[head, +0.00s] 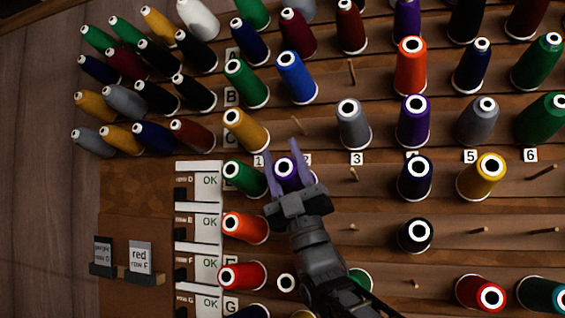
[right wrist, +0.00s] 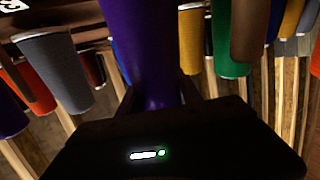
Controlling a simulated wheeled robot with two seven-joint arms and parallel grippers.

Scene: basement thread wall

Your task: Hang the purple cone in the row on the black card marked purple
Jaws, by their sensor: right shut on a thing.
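The black card marked purple, row D (head: 103,251), stands at the lower left of the wall in the head view. My right gripper (head: 285,172) is shut on the purple cone (head: 285,163), its lilac fingers on either side. The cone's end faces the head camera, in front of the wall near column 2, just right of the green cone in row D. In the right wrist view the purple cone (right wrist: 140,50) fills the space between the fingers. Whether the cone is on a peg is hidden. My left gripper is not in view.
A green cone (head: 243,178) hangs close to the left of the held cone, an orange cone (head: 245,227) below left. Empty pegs show under number 3 (head: 353,174) and number 6 (head: 543,172). A card marked red, row F (head: 140,257) stands beside the purple card.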

